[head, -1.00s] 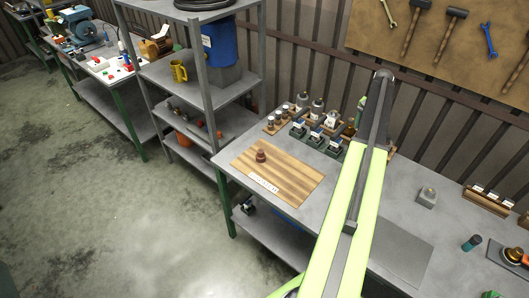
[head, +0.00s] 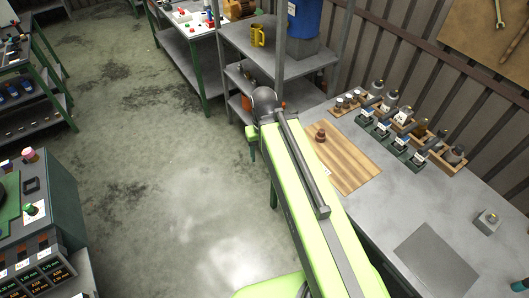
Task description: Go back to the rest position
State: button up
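My gripper cannot be made out. Only my green and grey arm shows, reaching up from the bottom with its rounded joint near the left end of the workbench (head: 405,205). On the bench lies a striped wooden board (head: 350,165), partly covered by my arm. A small brown knobbed part (head: 320,135) stands upright on the board, apart from the arm in the picture. Whether the gripper holds anything is hidden.
Racks of small parts (head: 390,125) line the back of the bench. A grey mat (head: 436,262) and a small grey block (head: 488,221) lie to the right. A shelf unit (head: 270,45) stands behind. A control cabinet (head: 40,215) stands at left. The floor (head: 160,170) between is clear.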

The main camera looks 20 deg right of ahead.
jog(key=shift+w+f, duration=0.1)
notch_tip(320, 180, down, 10)
jog(key=b, duration=0.9)
jog(key=shift+r+b, duration=0.25)
jog(key=shift+b, duration=0.1)
jog(key=shift+d, duration=0.1)
